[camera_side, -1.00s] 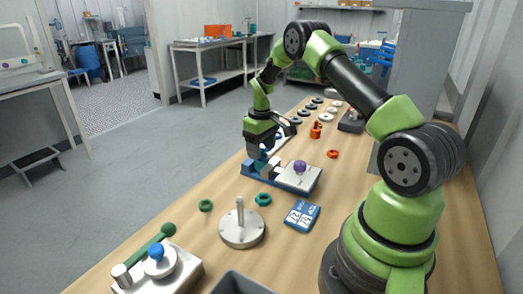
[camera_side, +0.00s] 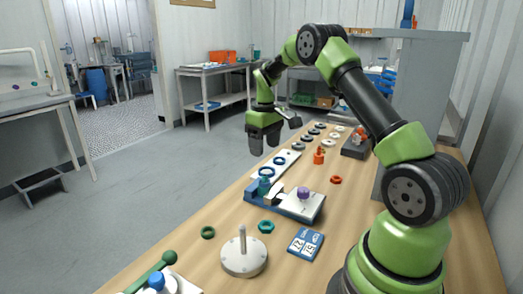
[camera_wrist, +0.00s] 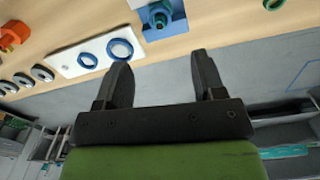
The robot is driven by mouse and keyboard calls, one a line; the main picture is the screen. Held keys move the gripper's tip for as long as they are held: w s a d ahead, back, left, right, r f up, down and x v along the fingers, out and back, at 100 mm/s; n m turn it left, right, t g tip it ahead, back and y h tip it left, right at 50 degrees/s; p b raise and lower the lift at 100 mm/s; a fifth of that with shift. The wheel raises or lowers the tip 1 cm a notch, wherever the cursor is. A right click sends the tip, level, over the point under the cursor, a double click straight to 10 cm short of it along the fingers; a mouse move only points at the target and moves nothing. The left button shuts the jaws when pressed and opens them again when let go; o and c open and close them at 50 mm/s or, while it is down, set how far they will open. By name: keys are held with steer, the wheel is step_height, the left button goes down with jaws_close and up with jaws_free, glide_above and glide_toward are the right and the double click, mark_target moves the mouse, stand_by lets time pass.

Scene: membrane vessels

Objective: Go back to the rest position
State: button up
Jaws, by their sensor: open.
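My gripper (camera_side: 265,143) is open and empty, raised above the far left edge of the bench in the side view. In the wrist view its two fingers (camera_wrist: 160,85) stand apart with nothing between them. Below it in the side view is a blue fixture (camera_side: 285,203) with a white plate and a purple knob (camera_side: 303,193). A teal piece (camera_side: 264,186) stands at the fixture's left end. It also shows in the wrist view (camera_wrist: 160,15), beyond the fingers and apart from them.
A white strip with blue rings (camera_side: 280,160) lies behind the fixture. Several grey and white rings (camera_side: 314,132) lie farther back. A round metal plate with a post (camera_side: 243,256), a green ring (camera_side: 208,232), a teal ring (camera_side: 266,227) and a blue card (camera_side: 305,243) are nearer.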

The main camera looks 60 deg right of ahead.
steer(key=s+a+r+m+t, duration=0.1)
steer(key=s+a+r+t, duration=0.25)
steer(key=a+r, duration=1)
steer(key=s+a+r+t+y, duration=0.1)
steer(key=s+a+t, duration=0.1)
steer(key=s+a, duration=0.3)
steer(key=s+a+r+m+t+y, duration=0.1)
steer(key=s+a, duration=0.4)
steer(key=s, duration=0.6)
steer(key=shift+a+r+m+t, duration=0.15)
steer(key=shift+r+m+t, duration=0.1)
steer(key=shift+m+t, duration=0.1)
